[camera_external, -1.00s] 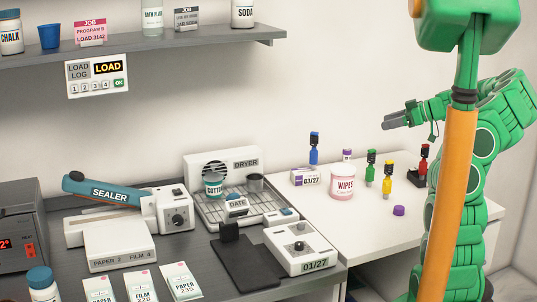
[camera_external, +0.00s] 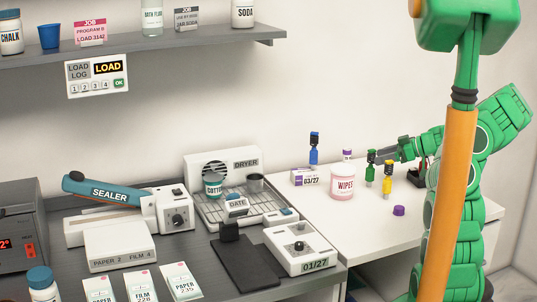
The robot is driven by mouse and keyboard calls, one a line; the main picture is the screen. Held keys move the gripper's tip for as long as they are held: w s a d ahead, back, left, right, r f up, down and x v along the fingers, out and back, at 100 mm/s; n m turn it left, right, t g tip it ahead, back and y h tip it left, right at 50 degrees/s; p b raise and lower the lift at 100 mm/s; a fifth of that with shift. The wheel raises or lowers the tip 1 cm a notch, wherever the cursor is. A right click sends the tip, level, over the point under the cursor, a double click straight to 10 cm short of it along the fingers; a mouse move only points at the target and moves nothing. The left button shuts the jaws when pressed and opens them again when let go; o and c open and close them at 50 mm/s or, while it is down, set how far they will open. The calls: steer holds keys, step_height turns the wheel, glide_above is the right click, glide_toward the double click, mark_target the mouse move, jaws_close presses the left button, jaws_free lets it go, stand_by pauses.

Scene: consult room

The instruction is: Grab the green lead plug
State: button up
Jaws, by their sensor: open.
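The green lead plug (camera_external: 370,166) stands upright on the white table, right of the WIPES tub and left of the yellow plug (camera_external: 387,181). My gripper (camera_external: 391,155) is low over the table, close to the green plug's right side, at about the height of its dark top. The gripper is open; its fingers are small here, and I cannot tell whether they touch the plug or lie around it.
The yellow plug stands very near, below the gripper. The WIPES tub (camera_external: 342,182), a blue plug (camera_external: 314,149) and a small purple-capped bottle (camera_external: 347,155) are to the left. A purple cap (camera_external: 399,210) lies in front. A red plug (camera_external: 422,165) is partly hidden by my arm.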

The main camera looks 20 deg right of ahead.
mark_target(370, 168)
steer(key=shift+x, duration=3.3)
steer(key=shift+d, duration=0.15)
steer(key=shift+c, duration=0.3)
steer(key=c, duration=1)
